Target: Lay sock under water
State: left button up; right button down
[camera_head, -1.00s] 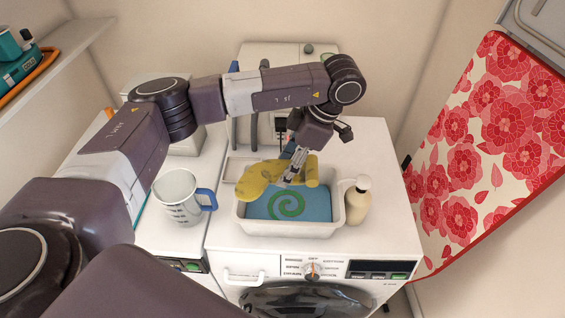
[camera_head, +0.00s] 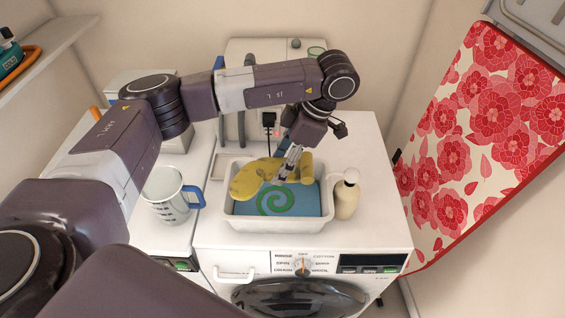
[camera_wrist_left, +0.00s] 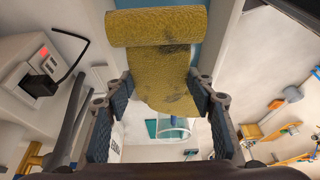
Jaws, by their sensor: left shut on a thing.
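A yellow sock (camera_head: 258,180) with dark stains lies across the back part of a white basin (camera_head: 277,224). The basin holds blue water (camera_head: 308,203) with a green spiral showing in it. My left gripper (camera_head: 285,177) reaches down over the basin and is shut on the sock. In the left wrist view the sock (camera_wrist_left: 160,63) hangs between the two fingers (camera_wrist_left: 162,92), with a rolled end at the top. I cannot tell whether the sock touches the water. My right gripper is not in view.
The basin stands on a white washing machine (camera_head: 215,238). A cream bottle (camera_head: 346,196) is close at its right. A measuring jug with a blue handle (camera_head: 168,197) stands left. A red floral ironing board (camera_head: 485,140) leans at the right.

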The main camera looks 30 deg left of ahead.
aim_at(296, 168)
pick_arm(q)
jog(key=shift+f, duration=0.1)
dwell(0.3)
jog(key=shift+f+b, duration=4.15)
jog(key=shift+f, duration=0.9)
jog(key=shift+f, duration=0.1)
jog(key=o, duration=1)
jog(key=shift+d+r, duration=0.1)
jog(key=shift+r, duration=0.1)
jog(key=v, duration=1.1)
jog(key=shift+r, duration=0.35)
